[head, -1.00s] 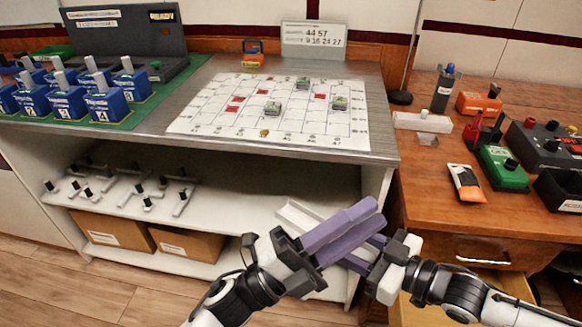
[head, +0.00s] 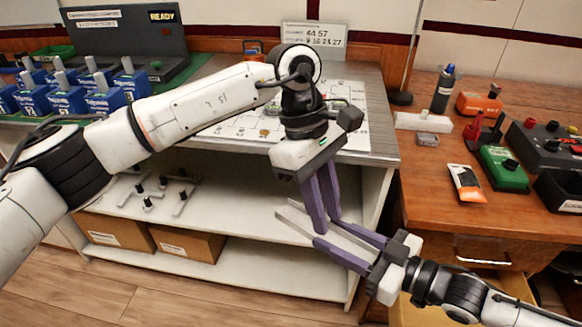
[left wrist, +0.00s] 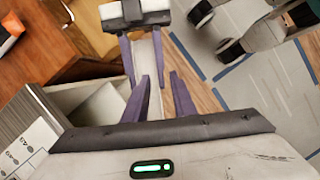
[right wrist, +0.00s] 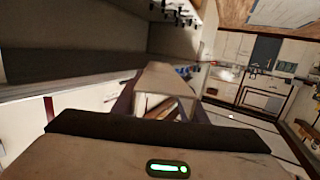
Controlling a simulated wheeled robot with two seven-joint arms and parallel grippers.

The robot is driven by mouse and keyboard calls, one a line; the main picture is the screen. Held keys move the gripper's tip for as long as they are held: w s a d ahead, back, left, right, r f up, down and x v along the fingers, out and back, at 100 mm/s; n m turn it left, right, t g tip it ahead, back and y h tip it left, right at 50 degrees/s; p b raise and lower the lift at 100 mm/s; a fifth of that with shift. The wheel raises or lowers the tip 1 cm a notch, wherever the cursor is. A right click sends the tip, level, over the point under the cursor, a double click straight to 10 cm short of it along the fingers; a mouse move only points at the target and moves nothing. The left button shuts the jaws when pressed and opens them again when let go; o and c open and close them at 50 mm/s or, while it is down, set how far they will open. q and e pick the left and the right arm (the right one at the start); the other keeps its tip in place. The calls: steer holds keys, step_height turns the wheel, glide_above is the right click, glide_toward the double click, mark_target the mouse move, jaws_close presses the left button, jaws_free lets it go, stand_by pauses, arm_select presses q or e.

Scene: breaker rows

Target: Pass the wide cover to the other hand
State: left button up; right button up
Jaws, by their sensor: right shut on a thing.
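The wide cover (head: 291,219) is a long, pale grey-white channel piece. It is held in front of the shelf unit, and my right gripper (head: 332,232) is shut on it. My left gripper (head: 327,224) comes down from above with its purple fingers at the cover. In the left wrist view the cover (left wrist: 147,55) runs between the spread left fingers (left wrist: 160,95) toward the right gripper (left wrist: 133,38). The left gripper looks open around it. In the right wrist view the near end of the cover (right wrist: 165,80) shows between the right fingers.
The shelf unit (head: 225,240) stands close behind, with several small handles and cardboard boxes (head: 180,242). My left arm hides part of the white grid sheet (head: 350,130).

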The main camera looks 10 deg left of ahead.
mark_target(291, 221)
arm_select(q)
steer(key=w+a+r+t+y, duration=0.2)
steer(key=w+a+r+y, duration=0.15)
steer(key=w+a, duration=0.2)
steer(key=shift+h, duration=0.25)
steer(key=f, duration=1.1)
steer(key=shift+s+a+f, duration=0.1)
steer(key=shift+s+a, duration=0.2)
steer(key=shift+a, duration=0.1)
jaws_close()
arm_select(e)
steer(key=o, duration=1.2)
steer(key=shift+c, duration=0.2)
